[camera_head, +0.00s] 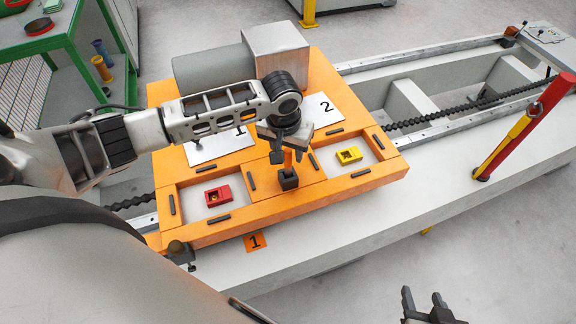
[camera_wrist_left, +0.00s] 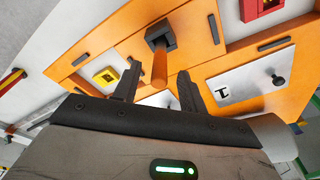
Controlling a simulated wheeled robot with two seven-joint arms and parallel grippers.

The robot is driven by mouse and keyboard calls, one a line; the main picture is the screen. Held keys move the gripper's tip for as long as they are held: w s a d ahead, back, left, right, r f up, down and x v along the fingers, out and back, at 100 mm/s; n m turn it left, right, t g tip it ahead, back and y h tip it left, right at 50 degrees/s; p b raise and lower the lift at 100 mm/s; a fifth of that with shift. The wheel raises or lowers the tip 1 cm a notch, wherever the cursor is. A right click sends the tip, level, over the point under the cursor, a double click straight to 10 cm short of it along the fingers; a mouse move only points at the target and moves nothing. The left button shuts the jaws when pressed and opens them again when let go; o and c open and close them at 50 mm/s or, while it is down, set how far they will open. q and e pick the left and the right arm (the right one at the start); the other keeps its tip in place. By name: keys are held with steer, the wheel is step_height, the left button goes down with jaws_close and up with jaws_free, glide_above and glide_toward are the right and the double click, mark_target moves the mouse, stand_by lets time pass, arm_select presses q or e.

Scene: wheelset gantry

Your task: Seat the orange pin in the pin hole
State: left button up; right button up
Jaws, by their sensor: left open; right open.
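The orange pin (camera_wrist_left: 160,68) stands out of a square black block (camera_wrist_left: 160,36) on the orange board; its lower end is hidden inside the block. In the head view the black block (camera_head: 288,180) is at the middle of the board's front part, under my left gripper (camera_head: 288,157). My left gripper is open, and in the left wrist view its fingers (camera_wrist_left: 158,82) lie on either side of the pin's free end, with gaps to both. I cannot tell how deep the pin sits. My right gripper (camera_head: 427,303) is open and empty at the bottom edge, away from the board.
The orange board (camera_head: 330,185) has a red block (camera_head: 218,196) in its left recess and a yellow block (camera_head: 348,155) in its right one. Plates marked 1 (camera_head: 219,147) and 2 (camera_head: 322,109) lie behind. A red-and-yellow post (camera_head: 520,130) stands right on the grey bench.

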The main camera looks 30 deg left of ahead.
arm_select(q)
step_height(320, 180, down, 2)
steer(key=shift+w+f, duration=0.1)
steer(key=shift+w, duration=0.05)
jaws_close()
